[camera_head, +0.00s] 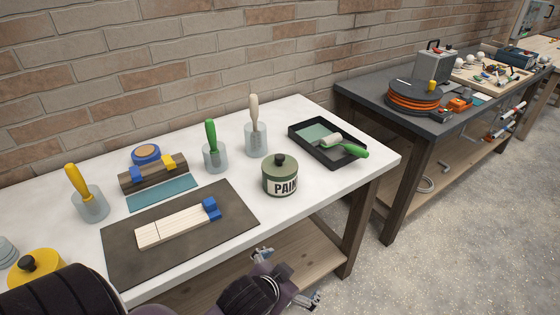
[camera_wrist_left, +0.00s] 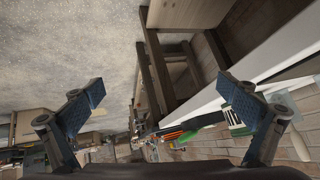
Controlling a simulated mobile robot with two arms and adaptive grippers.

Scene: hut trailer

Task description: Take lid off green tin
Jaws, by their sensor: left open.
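The green tin (camera_head: 280,178) stands upright on the white table near its front edge, with a label reading "PAIN". Its green lid (camera_head: 279,164) with a dark round knob is on top. In the left wrist view a small green and white shape (camera_wrist_left: 235,120), which looks like the tin, shows beside the right finger. My left gripper (camera_head: 286,278) is below and in front of the table edge, apart from the tin. Its two fingers (camera_wrist_left: 168,105) are spread wide with nothing between them. My right gripper is in neither view.
Left of the tin lie a dark mat (camera_head: 180,255) with wooden strips and several brushes in jars. A black paint tray (camera_head: 315,146) with a green-handled roller is to its right. A yellow tin (camera_head: 38,268) is at the left. The white tabletop around the green tin is mostly clear.

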